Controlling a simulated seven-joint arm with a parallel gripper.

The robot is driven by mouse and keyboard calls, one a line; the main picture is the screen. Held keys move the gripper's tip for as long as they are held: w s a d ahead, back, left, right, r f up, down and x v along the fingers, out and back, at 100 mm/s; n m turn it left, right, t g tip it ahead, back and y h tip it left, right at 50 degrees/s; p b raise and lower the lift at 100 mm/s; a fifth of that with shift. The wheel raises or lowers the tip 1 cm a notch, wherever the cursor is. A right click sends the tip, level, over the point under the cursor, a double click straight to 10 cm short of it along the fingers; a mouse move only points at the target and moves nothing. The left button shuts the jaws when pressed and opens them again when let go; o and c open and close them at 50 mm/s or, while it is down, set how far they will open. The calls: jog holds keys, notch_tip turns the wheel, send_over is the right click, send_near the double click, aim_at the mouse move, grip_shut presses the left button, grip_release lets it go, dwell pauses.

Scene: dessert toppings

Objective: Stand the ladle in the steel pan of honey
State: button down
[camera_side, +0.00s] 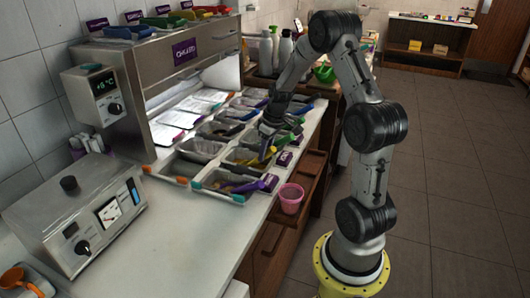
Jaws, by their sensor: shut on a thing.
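My gripper (270,131) is over the right side of the rows of steel pans, pointing down. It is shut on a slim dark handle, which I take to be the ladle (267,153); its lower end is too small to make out. Below it is a steel pan (232,161) with yellowish contents, which looks like the honey. I cannot tell whether the ladle touches this pan. The nearest pan (205,185) has a purple-handled utensil (248,186) leaning over its right edge.
Several other pans with coloured handles fill the counter behind. A pink cup (291,197) stands on the brown ledge at the right. A steel machine (85,215) stands at the left. The white counter in front (165,245) is clear. Bottles (275,45) stand at the back.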

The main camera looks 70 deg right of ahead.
jog(key=shift+c, duration=0.6)
grip_release()
jog(key=shift+w+r+v, duration=0.1)
jog(key=shift+w+v, duration=0.2)
jog(key=shift+v, duration=1)
jog(key=shift+w+r+v, duration=0.1)
jog(key=shift+w+v, duration=0.2)
jog(key=shift+v, duration=1)
jog(key=shift+w+v, duration=0.3)
jog(key=shift+v, duration=1)
